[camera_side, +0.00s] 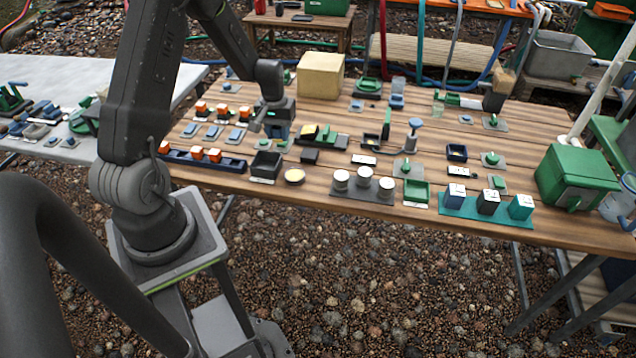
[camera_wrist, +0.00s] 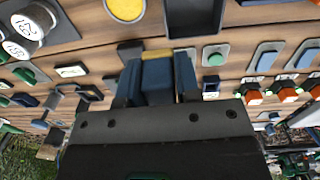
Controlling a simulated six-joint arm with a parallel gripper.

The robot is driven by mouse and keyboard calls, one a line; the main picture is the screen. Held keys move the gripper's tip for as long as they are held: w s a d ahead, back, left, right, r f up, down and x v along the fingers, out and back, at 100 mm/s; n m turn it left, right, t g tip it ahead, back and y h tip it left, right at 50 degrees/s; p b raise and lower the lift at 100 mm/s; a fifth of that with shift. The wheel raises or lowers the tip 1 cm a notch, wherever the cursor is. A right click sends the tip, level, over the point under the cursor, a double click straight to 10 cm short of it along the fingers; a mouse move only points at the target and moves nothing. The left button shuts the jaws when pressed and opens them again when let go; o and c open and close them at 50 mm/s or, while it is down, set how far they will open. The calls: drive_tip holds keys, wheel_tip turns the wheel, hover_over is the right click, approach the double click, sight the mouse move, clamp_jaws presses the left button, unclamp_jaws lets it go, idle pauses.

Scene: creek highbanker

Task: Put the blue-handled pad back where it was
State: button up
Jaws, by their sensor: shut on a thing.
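My gripper (camera_side: 277,124) is above the left-middle part of the wooden table. In the wrist view my gripper (camera_wrist: 158,82) is shut on a blue block-like part, which I take for the handle of the blue-handled pad (camera_wrist: 157,75). The pad's flat base is not clearly seen, and I cannot tell its gap to the table. Other grey pads with blue handles (camera_side: 212,131) lie in a row to the left; they show at the right of the wrist view (camera_wrist: 266,57). A green-handled pad (camera_wrist: 214,55) lies right of the gripper in that view.
Orange-topped blocks (camera_side: 200,107) stand behind and before the pad row. A black tray (camera_side: 265,165), a yellow round dish (camera_side: 295,175) and white-topped cans (camera_side: 364,176) are at the front. A large tan block (camera_side: 320,75) stands behind my gripper. The table is crowded, with narrow gaps.

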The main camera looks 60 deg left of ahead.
drive_tip(key=s+d, duration=0.2)
hover_over(318, 184)
wheel_tip(318, 184, down, 7)
drive_tip(key=shift+s+r, duration=0.1)
drive_tip(key=shift+d+f, duration=0.1)
drive_tip(key=shift+f, duration=2)
drive_tip(key=shift+f, duration=0.1)
drive_tip(key=o, duration=0.8)
drive_tip(key=shift+o, duration=0.2)
